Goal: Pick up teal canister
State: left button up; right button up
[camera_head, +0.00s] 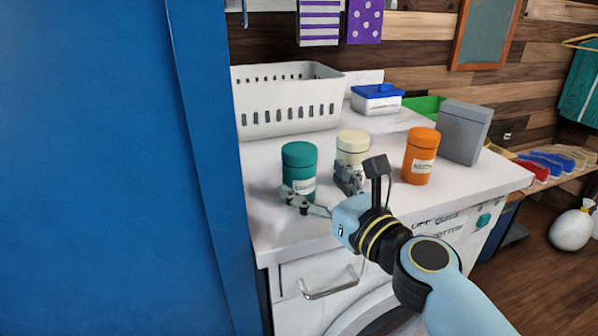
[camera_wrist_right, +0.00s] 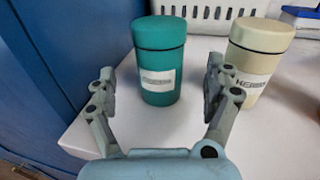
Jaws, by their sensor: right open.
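The teal canister (camera_head: 299,163) stands upright on the white counter, near its left end beside the blue panel. In the right wrist view the teal canister (camera_wrist_right: 158,62) sits between and just beyond the open fingers, with a pale label facing me. My right gripper (camera_head: 322,192) is open and empty in front of it; it also shows in the right wrist view (camera_wrist_right: 160,88). In the head view one finger overlaps the lower front of the canister. I cannot tell if either finger touches it. My left gripper is not in view.
A cream canister (camera_head: 352,146) stands close to the right of the teal one, partly behind my right finger. An orange canister (camera_head: 420,157) and a grey box (camera_head: 464,133) stand further right. A white basket (camera_head: 287,101) is behind. A tall blue panel (camera_head: 110,170) borders the left.

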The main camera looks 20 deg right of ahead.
aim_at(299, 171)
jog(key=x, duration=0.5)
jog(key=shift+w+f, duration=0.15)
jog(key=shift+w, duration=0.1)
jog(key=c, duration=1.4)
